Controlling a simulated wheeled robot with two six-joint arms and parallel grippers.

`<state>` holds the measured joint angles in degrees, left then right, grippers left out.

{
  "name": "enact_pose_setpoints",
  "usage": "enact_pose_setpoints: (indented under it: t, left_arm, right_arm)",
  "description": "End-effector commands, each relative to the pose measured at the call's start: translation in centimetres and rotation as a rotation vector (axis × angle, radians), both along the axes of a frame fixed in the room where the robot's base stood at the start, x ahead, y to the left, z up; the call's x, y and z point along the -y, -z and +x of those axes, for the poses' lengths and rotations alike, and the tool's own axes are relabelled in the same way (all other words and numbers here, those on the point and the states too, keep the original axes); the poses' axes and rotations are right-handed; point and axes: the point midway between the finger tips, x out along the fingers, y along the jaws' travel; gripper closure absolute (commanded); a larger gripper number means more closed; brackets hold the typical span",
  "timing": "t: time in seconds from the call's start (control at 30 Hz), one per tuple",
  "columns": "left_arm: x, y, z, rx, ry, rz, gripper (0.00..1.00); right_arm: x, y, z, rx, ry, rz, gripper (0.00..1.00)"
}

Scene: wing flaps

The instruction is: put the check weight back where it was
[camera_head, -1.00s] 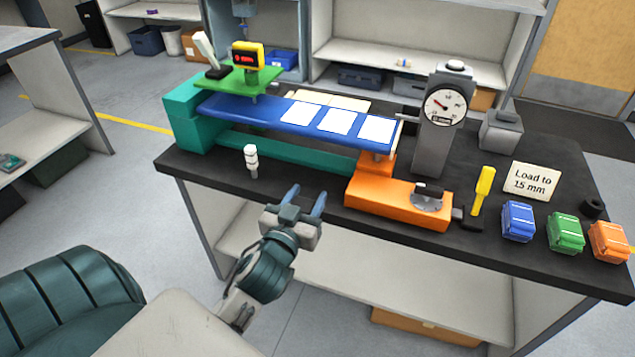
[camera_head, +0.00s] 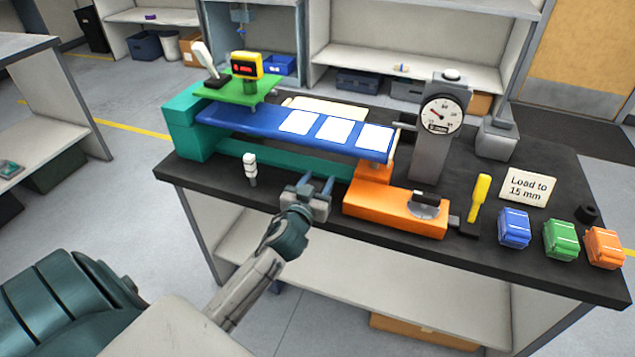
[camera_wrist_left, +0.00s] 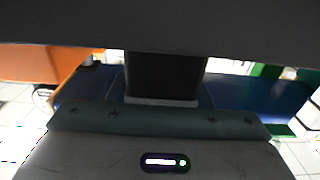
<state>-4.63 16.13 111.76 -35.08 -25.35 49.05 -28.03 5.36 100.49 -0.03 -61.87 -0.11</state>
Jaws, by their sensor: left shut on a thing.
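My left gripper (camera_head: 318,190) is at the front edge of the black bench, left of the orange base (camera_head: 395,207) and below the blue beam (camera_head: 300,127). Its fingers point away from me. In the left wrist view a dark block (camera_wrist_left: 165,75) shows in the middle, in front of the gripper body, and the jaws are shut on it. I cannot make out this block in the head view, nor tell whether it is the check weight. My right gripper is not in view.
The beam runs from a teal block (camera_head: 186,127) toward a dial gauge (camera_head: 441,114). A yellow-handled tool (camera_head: 480,195), a "Load to 15 mm" card (camera_head: 527,190) and blue (camera_head: 514,228), green (camera_head: 561,240) and orange (camera_head: 604,247) boxes stand at right.

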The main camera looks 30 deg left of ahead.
Motion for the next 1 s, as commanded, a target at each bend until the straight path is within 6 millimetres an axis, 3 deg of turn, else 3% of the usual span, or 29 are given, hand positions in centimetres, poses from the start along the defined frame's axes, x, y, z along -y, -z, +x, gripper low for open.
enact_pose_setpoints:
  t: [0.43, 0.47, 0.57, 0.97, 1.0]
  left_arm:
    - [0.0, 0.1, 0.0, 0.002, 0.001, 0.0, 0.89]
    - [0.0, 0.2, 0.0, 0.001, 0.0, 0.0, 0.51]
    - [0.0, 0.1, 0.0, 0.001, 0.0, 0.0, 0.33]
    - [0.0, -0.2, 0.0, 0.001, 0.0, 0.001, 0.33]
    - [0.1, 0.1, -0.5, 0.0, 0.001, 0.001, 0.33]
  right_arm:
    - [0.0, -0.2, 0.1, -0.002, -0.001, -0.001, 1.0]
    - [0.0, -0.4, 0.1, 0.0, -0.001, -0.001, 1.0]
    - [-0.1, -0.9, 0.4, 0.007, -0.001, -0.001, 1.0]
    - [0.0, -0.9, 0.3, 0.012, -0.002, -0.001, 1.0]
    - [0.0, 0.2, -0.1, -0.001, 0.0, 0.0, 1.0]
